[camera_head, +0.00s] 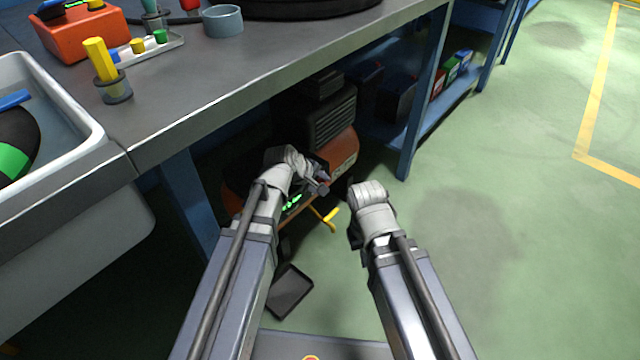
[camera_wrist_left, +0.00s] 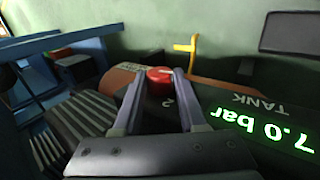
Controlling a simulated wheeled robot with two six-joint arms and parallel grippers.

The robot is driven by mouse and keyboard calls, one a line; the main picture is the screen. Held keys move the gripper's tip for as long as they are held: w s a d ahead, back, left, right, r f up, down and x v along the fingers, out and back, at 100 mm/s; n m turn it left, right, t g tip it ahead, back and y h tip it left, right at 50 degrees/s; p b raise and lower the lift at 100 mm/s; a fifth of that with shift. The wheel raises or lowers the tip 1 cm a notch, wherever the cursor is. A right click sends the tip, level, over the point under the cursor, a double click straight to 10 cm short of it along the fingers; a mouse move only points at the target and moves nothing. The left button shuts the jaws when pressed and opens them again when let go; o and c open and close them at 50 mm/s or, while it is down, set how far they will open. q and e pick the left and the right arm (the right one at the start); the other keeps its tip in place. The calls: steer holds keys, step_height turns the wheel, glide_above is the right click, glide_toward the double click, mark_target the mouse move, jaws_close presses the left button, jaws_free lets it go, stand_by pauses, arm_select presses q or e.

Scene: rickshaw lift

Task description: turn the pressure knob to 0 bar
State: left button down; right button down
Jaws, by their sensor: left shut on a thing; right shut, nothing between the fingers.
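The red pressure knob (camera_wrist_left: 159,76) sits between the two fingers of my left gripper (camera_wrist_left: 160,84) in the left wrist view. The gripper is shut on it. Beside it, a green display (camera_wrist_left: 262,127) reads 7.0 bar, upside down in this view, with the word TANK near it. In the head view my left gripper (camera_head: 318,184) reaches in front of the orange compressor (camera_head: 338,152) under the bench; the knob is hidden there. My right gripper (camera_head: 353,232) is shut and empty, apart from the compressor on its right, partly hidden by its own wrist.
A yellow handle (camera_head: 325,217) sticks out below the compressor, close to both grippers. The grey workbench (camera_head: 230,85) overhangs it, with a blue leg (camera_head: 425,95) on the right. A white sink (camera_head: 75,100) is at the left. The green floor at the right is clear.

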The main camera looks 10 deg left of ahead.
arm_select(q)
steer(key=shift+c, duration=2.3)
jaws_free()
steer(key=p+v, duration=0.6)
steer(key=v, duration=0.1)
steer(key=shift+s+a+r, duration=0.15)
steer(key=shift+s+r, duration=0.05)
steer(key=shift+r, duration=0.1)
